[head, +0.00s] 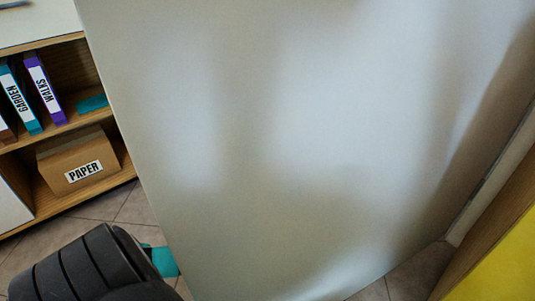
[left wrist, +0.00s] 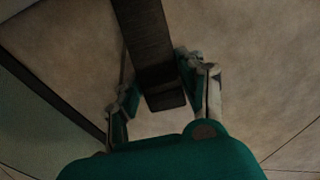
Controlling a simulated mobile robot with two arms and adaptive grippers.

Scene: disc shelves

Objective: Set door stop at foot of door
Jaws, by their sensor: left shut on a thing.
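The door is a large pale grey panel (head: 270,130) filling most of the head view, its left edge running down to the tiled floor. My left gripper, teal (head: 163,261), is low beside that edge, partly hidden by my dark arm. In the left wrist view my left gripper (left wrist: 160,85) is shut on a long dark piece, the door stop (left wrist: 148,45), which reaches from between the fingers to the top of the picture. What looks like the door (left wrist: 40,130) is at the left there, apart from the stop. My right gripper is not in view.
A wooden shelf (head: 75,194) at the left holds a box marked PAPER (head: 80,160) and binders marked GARDEN (head: 20,98) and WALKS (head: 45,90). A yellow surface (head: 500,265) is at the lower right. Bare tiled floor (head: 130,208) lies between shelf and door.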

